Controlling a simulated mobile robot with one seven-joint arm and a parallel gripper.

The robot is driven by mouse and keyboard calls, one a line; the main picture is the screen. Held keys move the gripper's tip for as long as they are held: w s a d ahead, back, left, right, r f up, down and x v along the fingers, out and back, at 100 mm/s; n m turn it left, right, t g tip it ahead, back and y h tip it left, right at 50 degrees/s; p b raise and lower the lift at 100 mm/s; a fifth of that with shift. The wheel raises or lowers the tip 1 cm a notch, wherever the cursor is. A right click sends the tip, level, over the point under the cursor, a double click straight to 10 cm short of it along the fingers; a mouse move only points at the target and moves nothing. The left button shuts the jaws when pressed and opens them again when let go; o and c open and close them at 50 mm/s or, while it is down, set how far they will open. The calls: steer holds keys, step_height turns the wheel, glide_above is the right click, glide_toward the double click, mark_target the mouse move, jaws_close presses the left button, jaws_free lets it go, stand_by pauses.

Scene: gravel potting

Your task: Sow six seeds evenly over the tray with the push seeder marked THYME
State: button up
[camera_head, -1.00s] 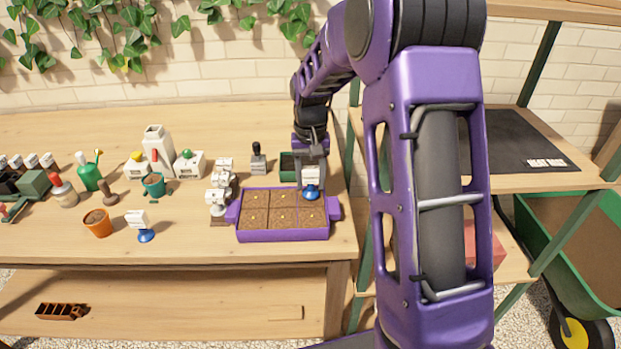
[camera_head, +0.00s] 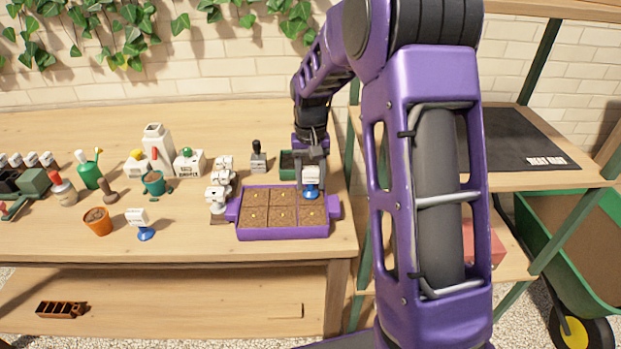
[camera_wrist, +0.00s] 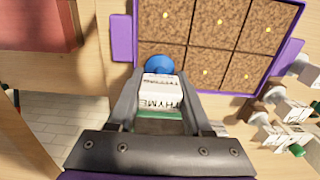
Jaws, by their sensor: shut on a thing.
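The purple-rimmed tray (camera_head: 284,235) holds brown soil in six cells. A small yellow seed shows in each of several cells; the far right cell is partly hidden by the seeder. My gripper (camera_wrist: 160,98) is shut on the push seeder marked THYME (camera_wrist: 160,92), a white body with a blue foot. In the head view the seeder (camera_head: 311,178) is upright over the far right cell. In the wrist view its blue foot is at that corner cell; I cannot tell whether it touches the soil.
Another white-and-blue seeder (camera_head: 138,219) stands left of the tray, by an orange pot (camera_head: 97,221). White seeders (camera_head: 217,197) stand in a rack close to the tray's left end. A green box (camera_head: 289,165) is behind the tray. Shelving (camera_head: 480,170) stands to the right.

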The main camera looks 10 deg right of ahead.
steer(key=shift+r+p, duration=1.3)
steer(key=shift+r, duration=0.2)
